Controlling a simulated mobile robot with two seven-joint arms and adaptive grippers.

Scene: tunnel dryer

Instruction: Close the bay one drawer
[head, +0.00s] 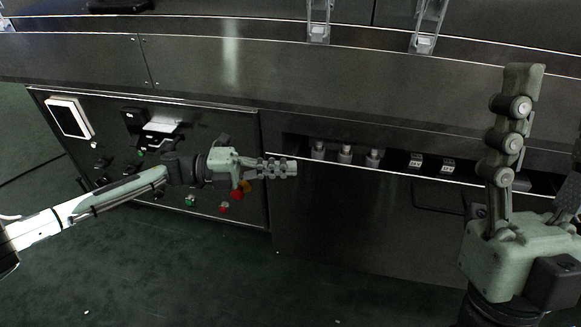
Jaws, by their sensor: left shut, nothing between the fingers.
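A wide dark drawer (345,225) sits low in the machine front, its bright top edge running across the right half of the head view. It stands open by a narrow gap. Inside, three pale-topped cylinders (345,153) and two small dark boxes (416,160) show. No label for bay one is readable. My left gripper (292,167) is shut and empty, pointing right near the drawer's upper left corner; I cannot tell whether it touches the front.
A control panel (105,145) with a white-framed screen (70,117), a red knob (224,206) and a green knob (190,200) is left of the drawer. Clear brackets (318,30) hang above.

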